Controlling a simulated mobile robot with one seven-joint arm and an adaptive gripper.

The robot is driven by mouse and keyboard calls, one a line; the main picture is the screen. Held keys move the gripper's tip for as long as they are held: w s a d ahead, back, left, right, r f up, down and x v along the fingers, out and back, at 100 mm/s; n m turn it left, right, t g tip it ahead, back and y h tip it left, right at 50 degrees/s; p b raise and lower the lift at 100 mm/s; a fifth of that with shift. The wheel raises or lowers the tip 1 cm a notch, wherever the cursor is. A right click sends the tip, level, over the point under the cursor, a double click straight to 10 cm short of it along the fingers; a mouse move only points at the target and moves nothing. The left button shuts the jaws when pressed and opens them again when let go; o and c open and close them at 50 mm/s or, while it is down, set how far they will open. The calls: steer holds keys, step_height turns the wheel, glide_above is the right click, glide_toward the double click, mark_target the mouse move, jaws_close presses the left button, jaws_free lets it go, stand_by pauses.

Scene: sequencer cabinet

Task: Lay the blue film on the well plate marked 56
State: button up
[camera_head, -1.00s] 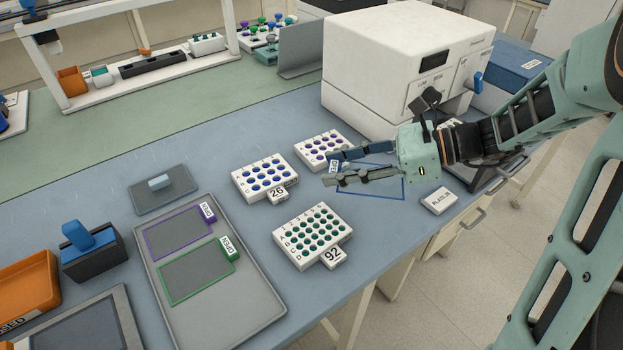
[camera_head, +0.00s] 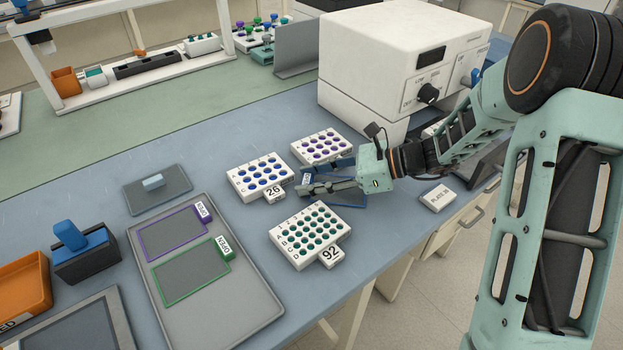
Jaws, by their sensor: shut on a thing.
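My gripper (camera_head: 306,185) is shut on the blue film (camera_head: 351,199), a thin blue-edged sheet with a small white-lettered tab by the fingertips. The film is partly hidden by the fingers and seems to be held a little above the blue bench. No plate here can be read as 56. The plate with blue wells (camera_head: 250,178) bears the tag 26 and lies just left of the fingertips. The plate with green wells (camera_head: 292,245) bears the tag 92 and lies nearer. The plate with purple wells (camera_head: 311,144) is behind the gripper, its tag hidden.
A grey tray (camera_head: 250,315) with a purple-edged film (camera_head: 173,236) and a green-edged film (camera_head: 192,271) lies at the left front. A white boxy machine (camera_head: 370,65) stands behind my arm. A small white sign (camera_head: 437,198) is at the right edge.

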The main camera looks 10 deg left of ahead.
steer(key=o, duration=0.4)
steer(key=shift+f, duration=0.1)
steer(key=shift+c, duration=0.2)
steer(key=shift+o, duration=0.4)
